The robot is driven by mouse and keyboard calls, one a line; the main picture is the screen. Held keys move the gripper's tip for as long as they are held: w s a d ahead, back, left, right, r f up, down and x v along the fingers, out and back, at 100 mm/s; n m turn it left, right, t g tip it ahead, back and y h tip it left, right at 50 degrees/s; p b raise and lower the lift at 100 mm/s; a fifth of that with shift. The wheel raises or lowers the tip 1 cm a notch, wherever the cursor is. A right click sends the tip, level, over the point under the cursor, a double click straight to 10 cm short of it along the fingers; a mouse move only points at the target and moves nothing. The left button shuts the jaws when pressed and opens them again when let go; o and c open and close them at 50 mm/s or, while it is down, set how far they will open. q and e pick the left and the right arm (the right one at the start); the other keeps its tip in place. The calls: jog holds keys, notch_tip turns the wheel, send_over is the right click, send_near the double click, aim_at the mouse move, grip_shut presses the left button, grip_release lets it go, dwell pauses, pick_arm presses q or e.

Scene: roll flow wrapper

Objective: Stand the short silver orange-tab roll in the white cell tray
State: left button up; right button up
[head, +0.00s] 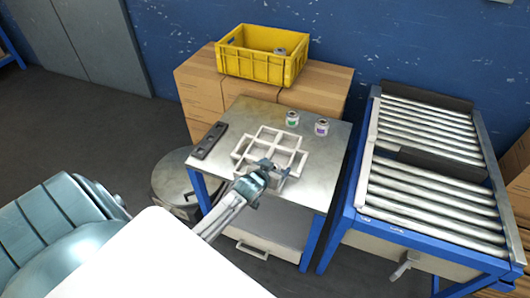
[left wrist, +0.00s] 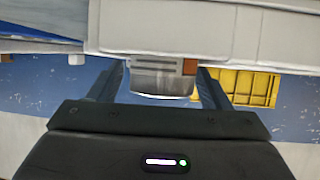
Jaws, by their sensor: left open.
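The white cell tray (head: 247,141) lies on the metal-topped table, with its open cells facing up. My left gripper (head: 268,167) is over the tray's near right part. In the left wrist view the left gripper (left wrist: 163,88) is open, with one finger on each side of a short silver roll (left wrist: 155,80). An orange tab (left wrist: 190,67) shows on the roll's side. The white tray's wall (left wrist: 160,30) crosses that view and hides part of the roll. The roll is hard to make out in the head view behind the gripper.
A green-label roll (head: 292,119) and a purple-label roll (head: 321,127) stand on the table (head: 325,150) behind the tray. A dark bar (head: 208,140) lies at left. A yellow crate (head: 260,66) sits on boxes behind. A roller conveyor (head: 430,190) stands at right.

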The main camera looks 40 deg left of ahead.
pick_arm(q)
jog(key=a+v, duration=0.1)
jog(key=v, duration=0.9)
jog(key=s+a+f+g, duration=0.1)
jog(key=s+f+g, duration=0.3)
jog(key=f, duration=0.8)
jog(key=s+f+g, duration=0.1)
jog(key=s+f, duration=0.5)
jog(key=f, duration=0.7)
jog(key=s+d+f+m+g, duration=0.1)
jog(key=s+d+f+g, duration=0.1)
jog(key=s+f, duration=0.8)
jog(key=s+d+f+m+g+h, duration=0.1)
jog(key=s+d+f+g, duration=0.2)
jog(key=s+f, duration=0.8)
jog(key=s+g, duration=0.1)
jog(key=s, duration=0.4)
jog(key=shift+s, duration=0.15)
pick_arm(e)
jog(key=shift+w+a+r, duration=0.1)
jog(key=shift+w+r, duration=0.1)
jog(key=shift+w, duration=0.35)
jog(key=shift+w+a+r, duration=0.1)
jog(key=shift+w+r, duration=0.1)
jog(key=shift+w, duration=0.3)
pick_arm(q)
jog(key=shift+d, duration=0.1)
pick_arm(e)
jog(key=shift+s, duration=0.1)
